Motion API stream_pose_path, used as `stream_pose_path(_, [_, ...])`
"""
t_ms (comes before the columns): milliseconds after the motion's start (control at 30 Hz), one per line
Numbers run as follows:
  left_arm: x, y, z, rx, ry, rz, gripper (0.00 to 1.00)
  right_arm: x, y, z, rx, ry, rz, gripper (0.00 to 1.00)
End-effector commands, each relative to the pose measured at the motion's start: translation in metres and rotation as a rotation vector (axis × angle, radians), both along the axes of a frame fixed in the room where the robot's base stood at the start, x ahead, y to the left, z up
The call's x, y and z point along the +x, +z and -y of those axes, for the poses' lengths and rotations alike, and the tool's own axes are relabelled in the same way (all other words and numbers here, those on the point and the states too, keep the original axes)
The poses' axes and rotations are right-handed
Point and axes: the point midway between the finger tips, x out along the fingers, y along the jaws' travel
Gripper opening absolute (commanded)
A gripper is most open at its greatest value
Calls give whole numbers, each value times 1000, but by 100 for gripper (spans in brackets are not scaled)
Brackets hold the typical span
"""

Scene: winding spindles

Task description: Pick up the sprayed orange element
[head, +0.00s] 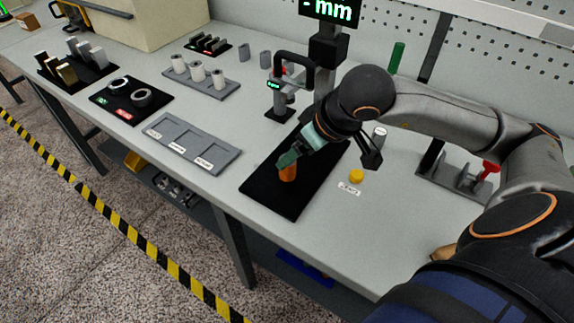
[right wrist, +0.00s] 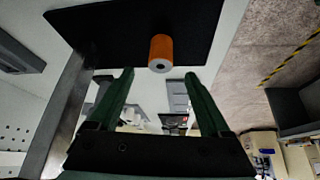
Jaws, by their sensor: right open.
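The orange element (head: 288,173) is a small cylinder standing on a black mat (head: 262,184) in the head view. In the right wrist view the orange element (right wrist: 161,50) shows its pale end with a dark hole, and it lies beyond the fingertips. My right gripper (head: 289,158) is right by the element in the head view, partly covering its top. In the right wrist view my right gripper (right wrist: 158,78) has its two green fingers spread wide, with nothing between them. My left gripper is in neither view.
A measuring stand (head: 279,112) with a display is behind the mat. A grey tray (head: 190,143) with labelled compartments lies left of it. A yellow cap (head: 356,176) and a rack (head: 455,180) with a red-handled tool are to the right.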

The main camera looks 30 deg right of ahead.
Motion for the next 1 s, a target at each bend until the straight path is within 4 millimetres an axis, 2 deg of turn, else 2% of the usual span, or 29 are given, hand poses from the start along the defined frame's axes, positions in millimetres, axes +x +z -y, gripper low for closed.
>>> stream_pose_path(233, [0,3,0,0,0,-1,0,9,-18,-3,4,0,-4,82])
stream_pose_path(500, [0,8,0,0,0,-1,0,26,-52,-7,5,1,-3,82])
stream_pose_path(767, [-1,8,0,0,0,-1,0,29,-56,-7,2,0,1,82])
stream_pose_path(800, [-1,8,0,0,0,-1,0,29,-55,-7,2,0,1,80])
stream_pose_path(1000, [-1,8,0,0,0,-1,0,29,-55,-7,2,0,1,58])
